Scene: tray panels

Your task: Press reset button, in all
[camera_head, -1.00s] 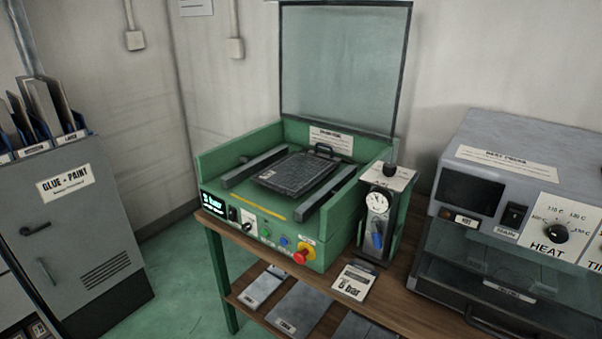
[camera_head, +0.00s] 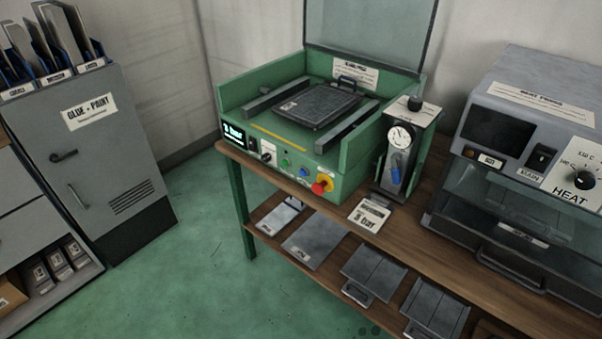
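A green press machine (camera_head: 228,95) stands on a wooden bench with its clear lid raised. Its front panel carries a lit display (camera_head: 236,133), a black switch (camera_head: 252,157), a small green button (camera_head: 284,163), a blue button (camera_head: 304,173) and a red mushroom knob (camera_head: 319,187) on a yellow base. The labels beside the buttons are too small to read, so I cannot tell which one is marked reset. A dark tray panel (camera_head: 325,105) with a handle lies in the machine between two grey rails. Neither of my grippers is in view.
A gauge unit (camera_head: 400,150) with a blue lever stands right of the press. A grey heating machine (camera_head: 480,220) marked HEAT is further right. Flat panels (camera_head: 318,240) lie on the lower shelf. A grey cabinet (camera_head: 115,150) stands left; green floor between is clear.

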